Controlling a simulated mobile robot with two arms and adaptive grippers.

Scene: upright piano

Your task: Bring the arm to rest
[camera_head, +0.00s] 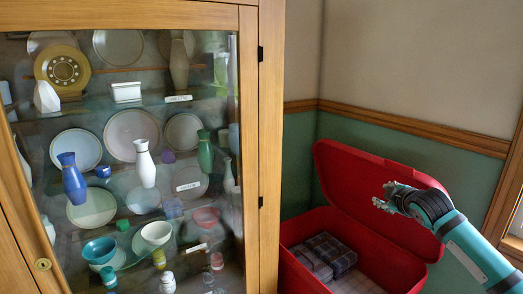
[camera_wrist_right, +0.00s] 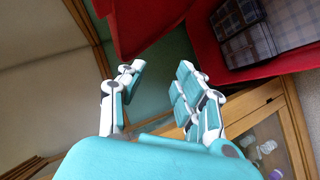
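My right arm comes in from the lower right in the head view, and its teal and white gripper (camera_head: 388,197) hangs in the air in front of the raised lid of a red chest. In the right wrist view the same gripper (camera_wrist_right: 160,85) has its fingers spread apart with nothing between them. My left gripper is in neither view.
The open red chest (camera_head: 293,239) stands in the corner, with plaid folded items (camera_head: 329,252) inside. A glass-fronted wooden cabinet (camera_head: 270,150) fills the left side, holding vases, plates and bowls. A window frame (camera_head: 512,190) is at the far right.

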